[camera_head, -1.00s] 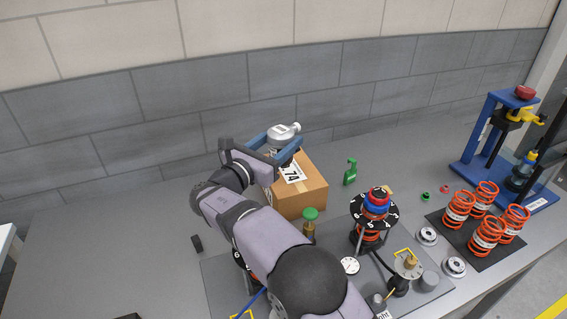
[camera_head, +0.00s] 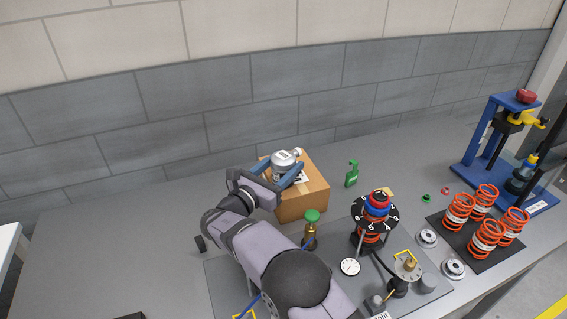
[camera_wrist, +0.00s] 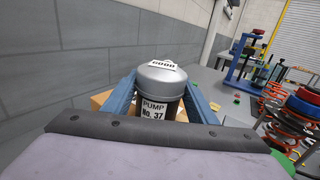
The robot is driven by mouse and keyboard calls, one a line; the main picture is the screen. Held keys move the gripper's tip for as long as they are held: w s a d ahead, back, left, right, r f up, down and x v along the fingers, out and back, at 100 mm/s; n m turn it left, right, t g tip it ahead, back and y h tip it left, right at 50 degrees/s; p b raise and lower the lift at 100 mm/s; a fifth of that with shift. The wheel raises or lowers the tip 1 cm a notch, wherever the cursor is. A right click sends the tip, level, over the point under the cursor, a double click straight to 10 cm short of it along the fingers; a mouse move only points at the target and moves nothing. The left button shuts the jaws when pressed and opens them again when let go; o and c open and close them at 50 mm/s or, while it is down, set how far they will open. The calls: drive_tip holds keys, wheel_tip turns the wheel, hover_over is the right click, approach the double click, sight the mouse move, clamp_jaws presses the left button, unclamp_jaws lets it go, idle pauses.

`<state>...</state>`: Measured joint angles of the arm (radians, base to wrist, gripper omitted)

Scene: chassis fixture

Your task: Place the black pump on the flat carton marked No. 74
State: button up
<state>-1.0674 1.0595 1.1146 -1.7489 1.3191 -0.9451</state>
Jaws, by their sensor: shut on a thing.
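The pump (camera_wrist: 160,85) has a silver domed top and a dark body with a white label reading "PUMP No. 37". In the head view the pump (camera_head: 284,160) is upright, over the top of the brown carton (camera_head: 303,206). My gripper (camera_head: 281,173) is shut on the pump, with one blue finger on each side. In the wrist view the gripper (camera_wrist: 160,100) holds it from both sides. The pump's base is hidden, so I cannot tell whether it touches the carton. The carton's white label is mostly covered now; it read 74 in the earlier view.
A green spray bottle (camera_head: 352,174) stands right of the carton. A spring assembly (camera_head: 375,215), several orange springs (camera_head: 486,236) and a blue press (camera_head: 508,150) are to the right. The table's left side is mostly clear.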

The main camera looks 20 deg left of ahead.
drive_tip(key=shift+r, duration=0.15)
drive_tip(key=o, duration=1.5)
drive_tip(key=shift+f, duration=0.25)
drive_tip(key=shift+r, duration=0.1)
drive_tip(key=shift+r, duration=0.2)
drive_tip(key=s+b, duration=0.1)
drive_tip(key=s, duration=0.3)
drive_tip(key=s+a+b, duration=0.1)
drive_tip(key=s, duration=0.3)
drive_tip(key=s+a+b, duration=0.1)
drive_tip(key=s, duration=0.3)
drive_tip(key=shift+a+f, duration=0.15)
drive_tip(key=shift+w, duration=0.1)
